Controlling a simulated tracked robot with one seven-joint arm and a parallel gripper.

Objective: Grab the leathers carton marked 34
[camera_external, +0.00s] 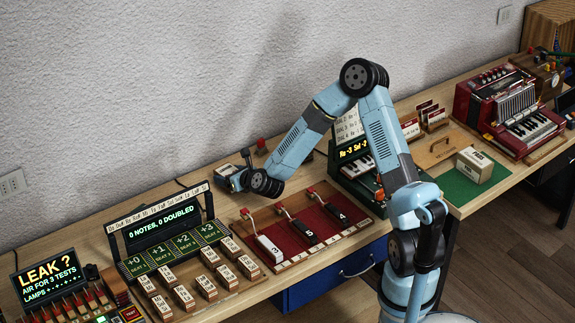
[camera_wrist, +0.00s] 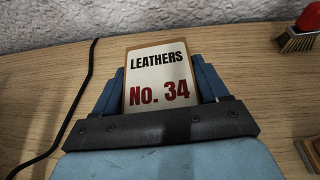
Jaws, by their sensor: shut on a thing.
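The leathers carton (camera_wrist: 157,75) fills the middle of the wrist view. Its cream face reads "LEATHERS" in black and "No. 34" in red, with a tan top edge. My gripper (camera_wrist: 160,85) has one blue finger on each side of the carton and is shut on it. In the external view my gripper (camera_external: 232,177) is low over the back of the wooden bench, near the wall. The carton is small there and mostly hidden by my gripper. I cannot tell whether it touches the bench.
A red-handled brush (camera_wrist: 299,36) lies to the right, and a black cable (camera_wrist: 78,105) runs along the left. In the external view a note display (camera_external: 162,224) stands in front of my gripper, and a red panel with numbered keys (camera_external: 292,243) is to the right.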

